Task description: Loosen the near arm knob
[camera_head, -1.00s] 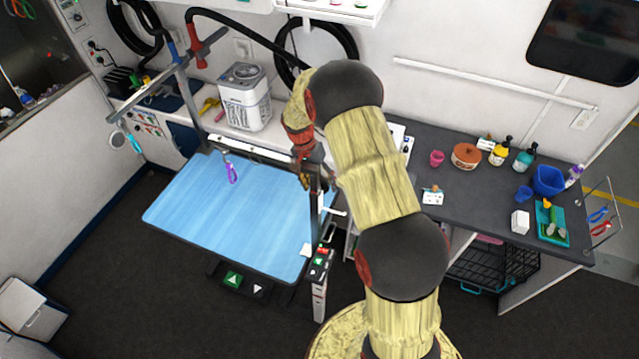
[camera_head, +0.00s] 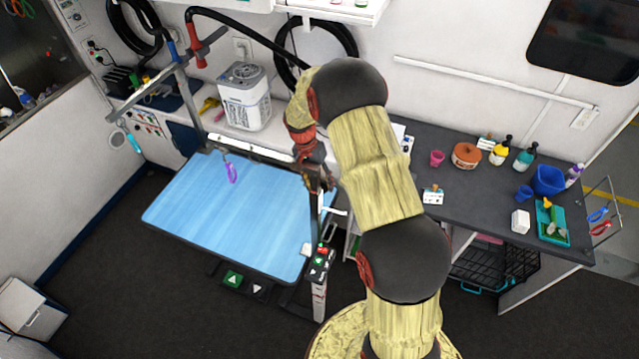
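The blue grooming table (camera_head: 220,225) stands at the left of centre. A dark upright post (camera_head: 315,215) rises at its right end. My arm reaches from the lower right over the counter, and my gripper (camera_head: 318,183) is at the upper part of this post. The gripper is small and dark here, and whether its fingers touch anything cannot be told. I cannot make out the near arm knob; my gripper and arm may cover it. A second grooming-arm post (camera_head: 190,105) with a crossbar stands at the table's far left side.
A purple loop (camera_head: 231,172) hangs over the table. A control box (camera_head: 320,265) with red and green marks is at the table's right corner. The dark counter (camera_head: 460,200) on the right carries bottles, bowls and a teal tray (camera_head: 552,225). Dark floor lies open in front.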

